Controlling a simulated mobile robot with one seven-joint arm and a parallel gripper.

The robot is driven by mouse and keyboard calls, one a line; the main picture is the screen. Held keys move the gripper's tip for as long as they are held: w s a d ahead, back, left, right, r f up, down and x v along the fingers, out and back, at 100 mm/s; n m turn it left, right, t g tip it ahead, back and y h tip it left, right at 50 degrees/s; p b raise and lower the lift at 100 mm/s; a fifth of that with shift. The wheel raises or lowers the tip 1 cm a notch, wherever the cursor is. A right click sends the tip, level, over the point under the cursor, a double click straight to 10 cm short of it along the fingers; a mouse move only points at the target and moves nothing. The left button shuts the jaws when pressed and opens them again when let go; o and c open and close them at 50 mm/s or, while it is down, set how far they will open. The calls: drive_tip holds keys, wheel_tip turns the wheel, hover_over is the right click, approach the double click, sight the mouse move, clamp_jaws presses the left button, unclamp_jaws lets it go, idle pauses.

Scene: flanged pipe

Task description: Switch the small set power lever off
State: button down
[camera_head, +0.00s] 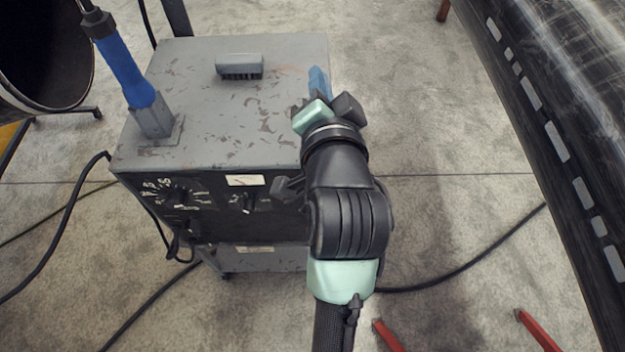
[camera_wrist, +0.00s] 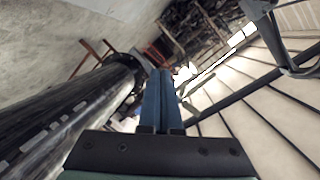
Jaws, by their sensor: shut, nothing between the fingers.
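The small set is a worn grey metal box (camera_head: 190,90) with a dark front panel holding dials, on the left of the head view. My gripper (camera_head: 319,82) has blue fingers and is over or beside the right edge of the box top; I cannot tell whether it touches. In the wrist view the two blue fingers (camera_wrist: 163,85) lie side by side, shut with nothing between them. A knob (camera_head: 245,203) and a numbered dial (camera_head: 177,194) show on the panel.
Black cables (camera_head: 55,245) lie on the floor. A large dark pipe (camera_head: 560,120) runs along the right, with red legs (camera_head: 540,332) below.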

drive_tip(key=s+f+m+g+p, duration=0.2)
drive_tip(key=s+m+g+p, duration=0.2)
drive_tip(key=s+p, duration=0.5)
drive_tip(key=s+d+f+m+g+y+p, duration=0.1)
drive_tip(key=s+f+m+g+p, duration=0.2)
drive_tip(key=s+p, duration=0.5)
drive_tip(key=m+g+p, duration=0.1)
drive_tip(key=g+p, duration=0.1)
drive_tip(key=p, duration=0.5)
drive_tip(key=shift+s+d+f+g, duration=0.25)
drive_tip(key=shift+s+g, duration=0.15)
drive_tip(key=x, duration=1.4)
drive_tip(key=shift+a+p, duration=0.2)
drive_tip(key=shift+p, duration=0.2)
drive_tip(key=shift+f, duration=0.1)
